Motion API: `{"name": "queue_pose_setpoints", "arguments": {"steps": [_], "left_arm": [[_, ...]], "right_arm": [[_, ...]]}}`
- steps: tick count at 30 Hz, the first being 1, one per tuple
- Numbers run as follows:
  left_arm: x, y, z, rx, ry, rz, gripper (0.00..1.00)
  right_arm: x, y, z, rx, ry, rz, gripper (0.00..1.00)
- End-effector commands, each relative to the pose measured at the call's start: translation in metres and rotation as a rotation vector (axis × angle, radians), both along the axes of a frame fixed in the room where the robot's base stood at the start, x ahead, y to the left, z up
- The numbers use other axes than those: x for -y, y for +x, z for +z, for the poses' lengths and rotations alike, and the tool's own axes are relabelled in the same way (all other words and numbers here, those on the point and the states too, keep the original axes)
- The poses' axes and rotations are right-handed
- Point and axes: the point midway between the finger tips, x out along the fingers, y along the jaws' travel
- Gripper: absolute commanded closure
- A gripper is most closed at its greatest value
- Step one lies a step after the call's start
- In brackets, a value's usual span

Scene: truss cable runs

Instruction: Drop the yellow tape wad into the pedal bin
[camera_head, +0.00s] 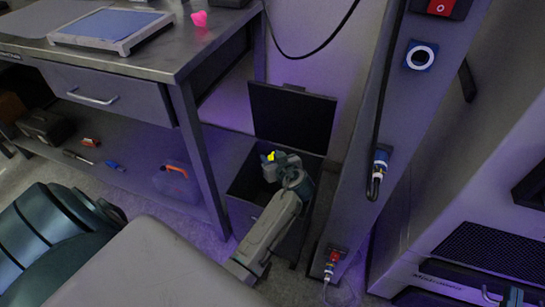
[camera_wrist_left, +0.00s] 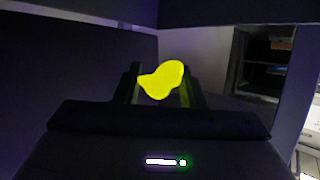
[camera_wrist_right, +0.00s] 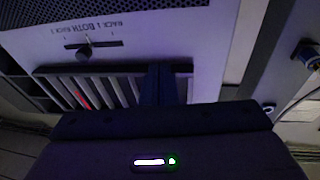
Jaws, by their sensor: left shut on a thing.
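The yellow tape wad (camera_head: 270,156) is between the fingers of my left gripper (camera_head: 272,160) in the head view. The wad also shows in the left wrist view (camera_wrist_left: 162,80), with a finger on each side. The dark pedal bin (camera_head: 240,212) stands on the floor with its lid (camera_head: 291,118) raised against the wall. My left gripper appears over the bin's opening, and my arm hides part of the rim. How high the wad is above the rim is unclear. My right gripper (camera_wrist_right: 160,70) has its dark fingers together, with nothing visible between them.
A metal workbench (camera_head: 108,58) with a drawer and lower shelf stands left of the bin. A grey upright post (camera_head: 358,150) with cables stands close to its right. A cabinet with a vent grille (camera_head: 490,250) is farther right. The right wrist view faces a slatted panel (camera_wrist_right: 100,90).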

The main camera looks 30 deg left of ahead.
Motion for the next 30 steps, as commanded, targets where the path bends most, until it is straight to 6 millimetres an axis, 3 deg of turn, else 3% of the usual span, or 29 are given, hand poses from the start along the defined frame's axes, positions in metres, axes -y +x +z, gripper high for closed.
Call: {"name": "queue_pose_setpoints", "arguments": {"steps": [9, 21, 22, 25, 30], "left_arm": [[0.0, 0.0, -0.01, 0.0, 0.0, 0.0, 0.85], [0.0, 0.0, -0.01, 0.0, 0.0, 0.0, 0.85], [0.0, 0.0, -0.01, 0.0, 0.0, 0.0, 0.58], [0.0, 0.0, -0.01, 0.0, 0.0, 0.0, 0.39], [0.0, 0.0, -0.01, 0.0, 0.0, 0.0, 0.39]], "right_arm": [[0.001, 0.0, 0.031, 0.175, -0.012, -0.006, 1.0], [0.001, -0.001, 0.037, 0.203, -0.013, -0.007, 1.0], [0.001, -0.001, 0.037, 0.203, -0.013, -0.007, 1.0], [0.001, -0.001, 0.037, 0.203, -0.013, -0.007, 1.0], [0.001, -0.001, 0.036, 0.202, -0.013, -0.007, 1.0]]}}
